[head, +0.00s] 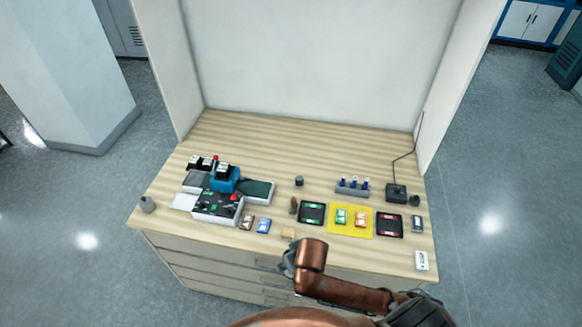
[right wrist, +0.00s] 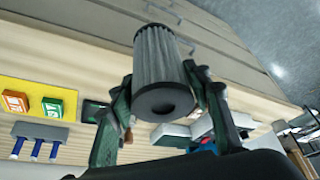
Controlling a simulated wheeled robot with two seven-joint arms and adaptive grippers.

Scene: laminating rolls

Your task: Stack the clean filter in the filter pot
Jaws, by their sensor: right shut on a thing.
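My right gripper (right wrist: 160,82) is shut on a grey pleated cylindrical filter (right wrist: 157,55), with a finger on each side. The filter's near end shows a dark round hole. In the head view my right gripper (head: 288,261) is at the front edge of the table, mostly hidden by my copper-coloured arm; the filter cannot be made out there. My left gripper is not in view.
The wooden table (head: 270,138) has a clear back strip. A machine with a blue block (head: 225,180) stands left of centre. A yellow mat (head: 350,231) with green and orange boxes, a rack of blue-capped bottles (head: 353,188) and a black box with an antenna (head: 396,193) are on the right.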

